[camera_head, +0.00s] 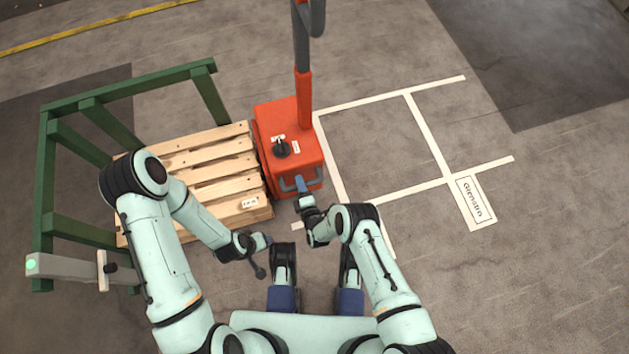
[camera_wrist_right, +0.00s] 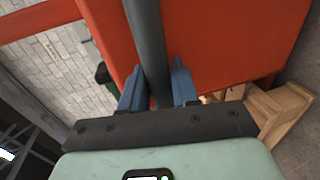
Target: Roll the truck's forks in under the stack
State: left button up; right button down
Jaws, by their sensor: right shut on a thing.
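The orange-red truck (camera_head: 288,128) stands close against the right side of the wooden pallet stack (camera_head: 212,160). Its forks are hidden from me. A grey handle bar (camera_head: 286,188) is on the truck's near face. My right gripper (camera_head: 300,186) is shut on this bar; in the wrist view the blue fingers (camera_wrist_right: 158,85) sit either side of the dark bar (camera_wrist_right: 148,35). Pale wood (camera_wrist_right: 284,112) shows at the right of that view. My left gripper (camera_head: 264,243) is low beside the stack's near right corner, apart from the truck; its jaws are too small to read.
A green frame (camera_head: 85,103) surrounds the stack's back and left. A grey post with a green light (camera_head: 65,267) stands at the lower left. White floor lines (camera_head: 428,135) and a label plate (camera_head: 475,200) mark open floor on the right. The truck's tall mast (camera_head: 303,60) rises behind.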

pick_arm(q)
jog(key=shift+s, duration=0.1)
pick_arm(e)
jog(key=shift+s+a+f, duration=0.1)
jog(key=shift+s+a, duration=0.2)
jog(key=shift+a, duration=0.25)
jog(key=shift+d, duration=0.1)
jog(key=c, duration=1)
grip_release()
jog(key=shift+w, duration=0.1)
